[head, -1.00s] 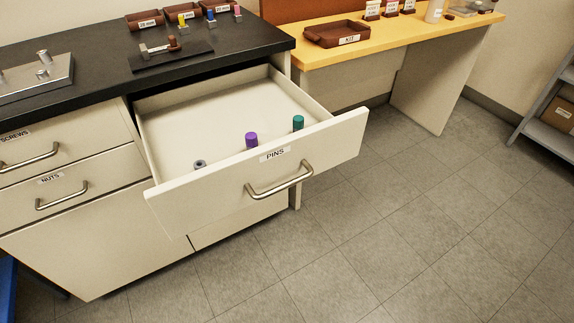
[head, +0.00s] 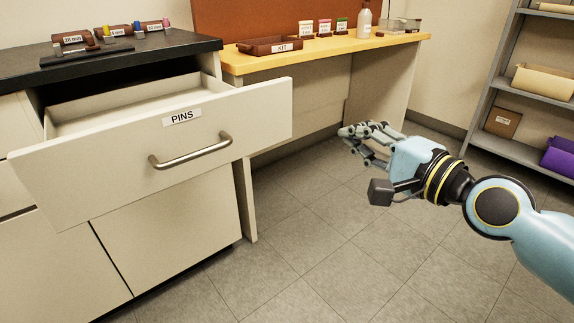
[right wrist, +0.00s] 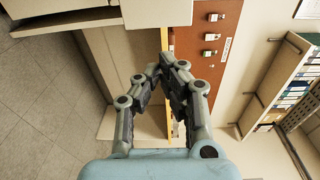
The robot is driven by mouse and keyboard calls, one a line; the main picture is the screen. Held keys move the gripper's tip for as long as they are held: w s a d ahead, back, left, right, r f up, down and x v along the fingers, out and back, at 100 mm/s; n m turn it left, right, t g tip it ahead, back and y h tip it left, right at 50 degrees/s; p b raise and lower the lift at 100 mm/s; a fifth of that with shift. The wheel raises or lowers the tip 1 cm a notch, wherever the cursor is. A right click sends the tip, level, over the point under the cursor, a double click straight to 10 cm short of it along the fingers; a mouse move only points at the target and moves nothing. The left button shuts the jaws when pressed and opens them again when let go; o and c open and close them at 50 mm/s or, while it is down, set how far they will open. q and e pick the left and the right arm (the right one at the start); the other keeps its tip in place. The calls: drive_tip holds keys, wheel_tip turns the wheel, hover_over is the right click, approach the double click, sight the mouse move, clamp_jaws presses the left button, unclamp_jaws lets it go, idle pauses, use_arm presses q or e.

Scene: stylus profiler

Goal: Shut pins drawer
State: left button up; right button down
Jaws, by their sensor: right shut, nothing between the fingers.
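The pins drawer (head: 90,150) stands pulled out from the black-topped cabinet in the head view. Its white front carries a PINS label (head: 182,117) and a metal bar handle (head: 190,151). In the right wrist view the right gripper's fingertips (right wrist: 166,64) are close together and empty. My left gripper is not in view.
A yellow bench (head: 330,48) holds a KIT tray (head: 270,46), small labelled boxes and a bottle (head: 364,23). A grey shelf unit (head: 490,105) stands at the right. The black worktop (head: 130,54) carries small trays. Open tiled floor (head: 300,235) lies before the drawer.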

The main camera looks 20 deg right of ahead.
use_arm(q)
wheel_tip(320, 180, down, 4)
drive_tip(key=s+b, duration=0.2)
use_arm(e)
drive_tip(key=a+f+n+y, duration=0.1)
drive_tip(key=b, duration=0.2)
approach(285, 115)
drive_tip(key=w, duration=0.2)
drive_tip(key=x, duration=0.2)
drive_tip(key=b+x, duration=0.1)
drive_tip(key=x, duration=0.1)
drive_tip(key=shift+w+a+f, duration=0.1)
drive_tip(key=shift+w+a, duration=0.15)
drive_tip(key=shift+a, duration=0.2)
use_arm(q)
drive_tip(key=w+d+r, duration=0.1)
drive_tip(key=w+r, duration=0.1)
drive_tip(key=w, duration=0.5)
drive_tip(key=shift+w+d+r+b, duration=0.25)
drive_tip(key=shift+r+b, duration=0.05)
use_arm(e)
drive_tip(key=shift+w+a, duration=0.1)
drive_tip(key=shift+w, duration=0.25)
drive_tip(key=shift+w, duration=0.1)
